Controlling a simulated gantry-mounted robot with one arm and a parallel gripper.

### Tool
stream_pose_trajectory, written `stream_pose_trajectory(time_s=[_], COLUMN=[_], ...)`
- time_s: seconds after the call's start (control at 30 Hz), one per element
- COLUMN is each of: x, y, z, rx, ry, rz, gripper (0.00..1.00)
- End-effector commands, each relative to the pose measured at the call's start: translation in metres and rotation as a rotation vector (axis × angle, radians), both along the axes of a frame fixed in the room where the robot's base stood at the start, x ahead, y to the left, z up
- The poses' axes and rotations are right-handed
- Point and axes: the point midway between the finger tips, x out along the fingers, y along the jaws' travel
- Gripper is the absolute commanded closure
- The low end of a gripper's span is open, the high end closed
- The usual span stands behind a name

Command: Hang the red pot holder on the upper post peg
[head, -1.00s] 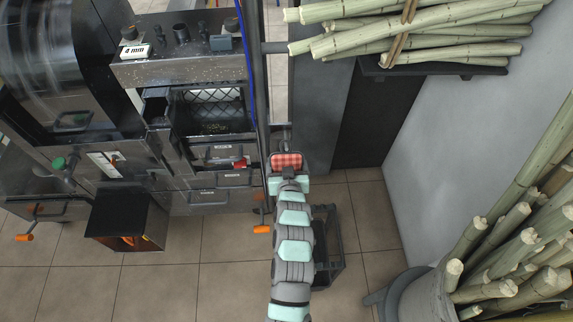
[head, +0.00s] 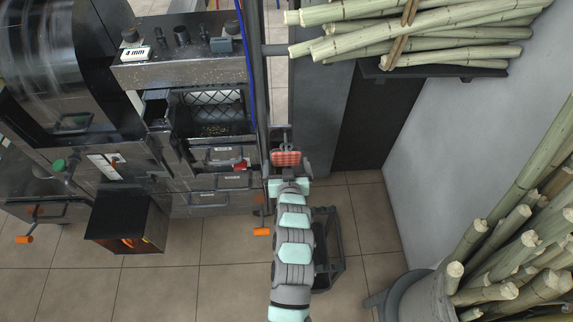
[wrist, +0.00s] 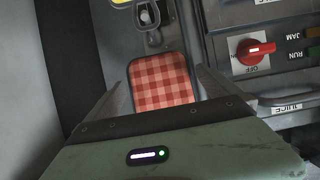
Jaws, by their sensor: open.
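The red checked pot holder (wrist: 162,82) is upright between my gripper's fingers in the wrist view. In the head view the pot holder (head: 286,158) shows just beyond my gripper, by the dark vertical post (head: 262,105). My gripper (wrist: 166,90) is open, with one finger on each side of the pot holder. My gripper also shows in the head view (head: 289,168). A metal peg or hook (wrist: 153,38) is right above the pot holder's top edge. Whether the pot holder's loop is around it is too small to tell.
The press's control panel (wrist: 285,50) with a red knob (wrist: 254,50) is close on the right in the wrist view. A dark cabinet (head: 320,110) stands beside the post. Cane bundles lie on a shelf and in a bin at right.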

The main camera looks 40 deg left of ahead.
Motion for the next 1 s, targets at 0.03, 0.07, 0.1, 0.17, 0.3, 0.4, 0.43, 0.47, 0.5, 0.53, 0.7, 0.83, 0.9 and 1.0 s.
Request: stream_pose_trajectory(time_s=[0.03,0.07,0.1,0.17,0.3,0.4,0.43,0.47,0.5,0.53,0.7,0.83,0.9,1.0], x=[0.0,-0.001,-0.002,-0.005,-0.017,-0.029,-0.034,-0.037,-0.041,-0.044,-0.06,-0.065,-0.066,-0.067], y=[0.0,-0.001,-0.002,-0.005,-0.02,-0.033,-0.037,-0.041,-0.047,-0.05,-0.066,-0.072,-0.073,-0.073], z=[0.0,0.0,0.001,0.004,0.012,0.022,0.024,0.026,0.029,0.032,0.04,0.044,0.045,0.045], rx=[0.0,0.0,0.0,-0.001,-0.001,-0.001,-0.002,-0.003,-0.002,-0.001,-0.001,0.001,0.0,0.001], ry=[0.0,0.0,0.0,0.001,0.003,0.0,0.001,0.001,0.0,-0.001,0.001,0.0,-0.001,-0.001], rz=[0.0,0.0,0.0,0.0,-0.002,-0.002,-0.002,-0.002,-0.003,-0.003,-0.002,-0.001,-0.001,0.0], gripper=[0.0,0.0,0.0,0.0,0.0,0.0,0.0,0.0,0.0,0.0,0.0,0.0,0.0,0.0])
